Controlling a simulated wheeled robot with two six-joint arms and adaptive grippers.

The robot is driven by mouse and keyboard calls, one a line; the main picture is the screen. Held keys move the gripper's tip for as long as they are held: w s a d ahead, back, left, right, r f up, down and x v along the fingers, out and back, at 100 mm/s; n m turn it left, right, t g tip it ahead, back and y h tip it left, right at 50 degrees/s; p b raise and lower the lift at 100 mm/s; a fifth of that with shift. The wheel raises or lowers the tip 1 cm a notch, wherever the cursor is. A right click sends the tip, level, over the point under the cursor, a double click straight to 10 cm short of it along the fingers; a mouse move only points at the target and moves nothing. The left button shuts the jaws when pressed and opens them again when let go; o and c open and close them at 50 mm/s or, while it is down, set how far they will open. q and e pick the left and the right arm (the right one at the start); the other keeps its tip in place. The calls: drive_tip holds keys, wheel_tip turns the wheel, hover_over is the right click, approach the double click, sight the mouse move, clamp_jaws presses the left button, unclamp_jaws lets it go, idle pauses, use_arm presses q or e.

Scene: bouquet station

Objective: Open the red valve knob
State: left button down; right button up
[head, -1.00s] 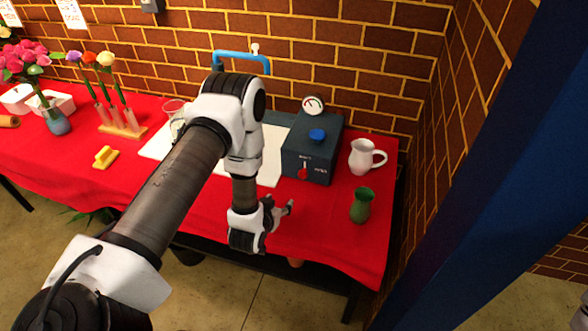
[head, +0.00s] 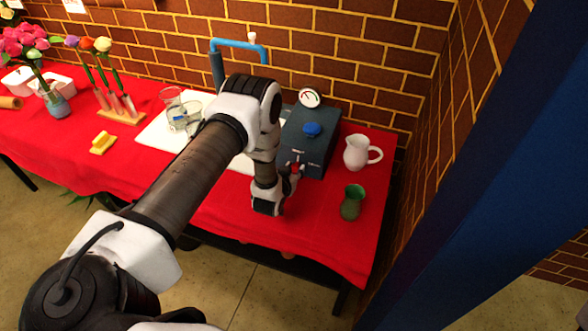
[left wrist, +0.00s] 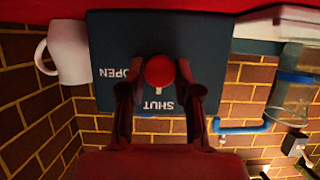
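The red valve knob (left wrist: 159,71) is on the front of a dark box (left wrist: 108,42), between my left gripper's fingertips (left wrist: 157,82) in the left wrist view. The fingers stand apart on both sides of the knob, with what looks like a small gap; contact cannot be made out. The words SHUT and OPEN show upside down beside it. In the head view, my left gripper (head: 291,178) is at the front of the box (head: 318,140), and the knob (head: 295,168) is partly hidden by it. My right gripper is not in view.
A blue knob (head: 312,129) and a gauge (head: 309,98) are on the box. A white pitcher (head: 357,152) and a green vase (head: 352,203) stand right of it. Glass cups (head: 184,117) stand left, behind my arm. Red cloth is bare in front.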

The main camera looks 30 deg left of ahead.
use_arm(q)
drive_tip(key=shift+m, duration=0.3)
drive_tip(key=shift+w+d+f+m+y+b, duration=0.1)
drive_tip(key=shift+m+y+b, duration=0.4)
drive_tip(key=shift+m, duration=0.1)
drive_tip(key=shift+d+f+m+y+b, duration=0.1)
drive_tip(key=shift+m+y+b, duration=0.4)
drive_tip(key=shift+m, duration=0.1)
drive_tip(key=m+y+b, duration=0.2)
drive_tip(key=m, duration=0.1)
drive_tip(key=shift+d+f+b, duration=0.15)
drive_tip(key=shift+b, duration=0.25)
drive_tip(key=m+y+b, duration=0.2)
drive_tip(key=m+b, duration=0.2)
drive_tip(key=shift+f, duration=0.15)
drive_tip(key=shift+m+t+y+b, duration=0.7)
drive_tip(key=shift+m+b, duration=0.45)
drive_tip(key=shift+m, duration=0.65)
drive_tip(key=c, duration=0.8)
unclamp_jaws()
drive_tip(key=shift+c, duration=0.2)
drive_tip(key=shift+d, duration=0.15)
